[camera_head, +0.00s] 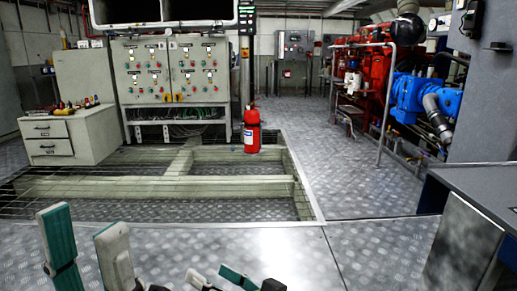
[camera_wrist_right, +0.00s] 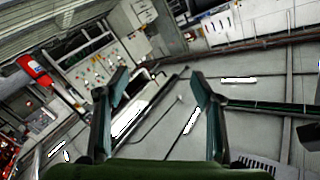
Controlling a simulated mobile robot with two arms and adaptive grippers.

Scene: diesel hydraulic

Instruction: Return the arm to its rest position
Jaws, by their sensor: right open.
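My left gripper (camera_head: 80,222) is at the lower left of the head view. Its two green-and-grey fingers stand apart with nothing between them. My right gripper (camera_head: 216,276) is low at the bottom edge of the head view, and only its finger ends show. In the right wrist view my right gripper (camera_wrist_right: 158,82) has its two fingers spread wide, with nothing held between them. Most of both arms is out of view.
A red fire extinguisher (camera_head: 252,129) stands beyond a framed floor opening (camera_head: 237,190). Behind are a control cabinet (camera_head: 170,72) and a drawer cabinet (camera_head: 68,137). A grey bench (camera_head: 480,188) stands at right. The metal floor (camera_head: 285,250) ahead is clear.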

